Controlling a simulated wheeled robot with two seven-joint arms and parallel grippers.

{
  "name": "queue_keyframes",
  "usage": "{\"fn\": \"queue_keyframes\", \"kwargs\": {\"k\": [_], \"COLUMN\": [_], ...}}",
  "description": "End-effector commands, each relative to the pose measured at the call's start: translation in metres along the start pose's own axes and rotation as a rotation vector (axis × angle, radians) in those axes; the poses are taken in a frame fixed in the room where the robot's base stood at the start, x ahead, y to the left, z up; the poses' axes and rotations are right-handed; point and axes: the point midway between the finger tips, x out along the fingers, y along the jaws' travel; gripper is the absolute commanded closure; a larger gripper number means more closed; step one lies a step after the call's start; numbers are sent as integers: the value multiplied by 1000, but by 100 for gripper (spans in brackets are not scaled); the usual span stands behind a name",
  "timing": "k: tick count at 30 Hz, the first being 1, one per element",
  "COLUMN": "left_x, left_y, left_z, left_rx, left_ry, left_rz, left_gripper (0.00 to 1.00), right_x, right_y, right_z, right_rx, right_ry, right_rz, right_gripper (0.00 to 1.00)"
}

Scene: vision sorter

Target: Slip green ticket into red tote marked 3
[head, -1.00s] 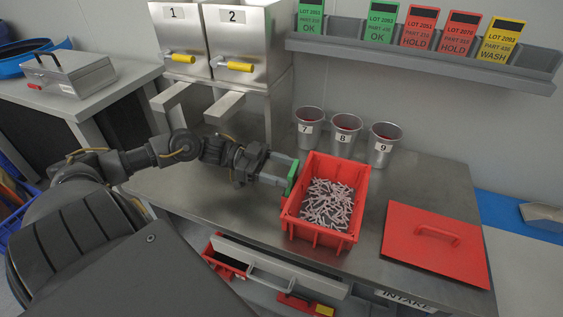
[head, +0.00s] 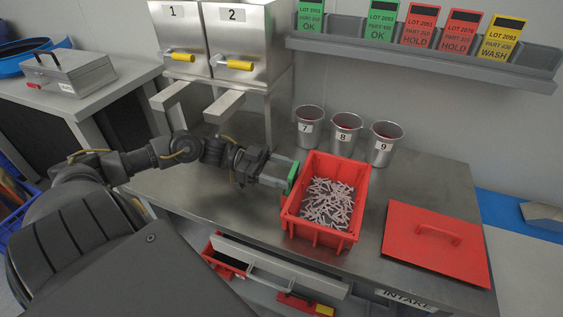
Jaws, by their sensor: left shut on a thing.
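My left gripper (head: 283,177) reaches in from the left over the steel table and is shut on the green ticket (head: 292,178). Only a narrow green strip of the ticket shows, seen nearly edge-on, at the left wall of the red tote (head: 321,239). I cannot tell whether the ticket touches the tote or is in a holder there. The open tote stands on the table and holds many small pale parts (head: 328,203). No number 3 is readable on it from here. My right gripper is not in view.
A red lid (head: 405,250) with a handle lies right of the tote. Metal cups marked 7 (head: 309,117), 8 (head: 345,145) and 9 (head: 382,155) stand behind it. Several coloured tickets stand on the wall rack (head: 430,60). Steel dispensers 1 (head: 176,35) and 2 (head: 232,45) stand back left.

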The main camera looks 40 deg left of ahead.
Motion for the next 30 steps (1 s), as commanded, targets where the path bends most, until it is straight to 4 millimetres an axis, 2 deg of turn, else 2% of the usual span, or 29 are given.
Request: {"fn": "queue_keyframes", "kwargs": {"k": [17, 18, 23, 30], "left_x": [0, 0, 0, 0], "left_y": [0, 0, 0, 0], "left_z": [6, 6, 6, 6], "left_rx": [0, 1, 0, 0], "left_ry": [0, 0, 0, 0], "left_rz": [0, 0, 0, 0], "left_gripper": [59, 40, 19, 17], "right_x": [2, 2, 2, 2], "right_y": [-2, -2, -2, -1], "right_z": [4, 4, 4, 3], "right_rx": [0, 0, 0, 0], "right_ry": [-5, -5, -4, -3], "right_rz": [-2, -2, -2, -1], "right_gripper": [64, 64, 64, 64]}}
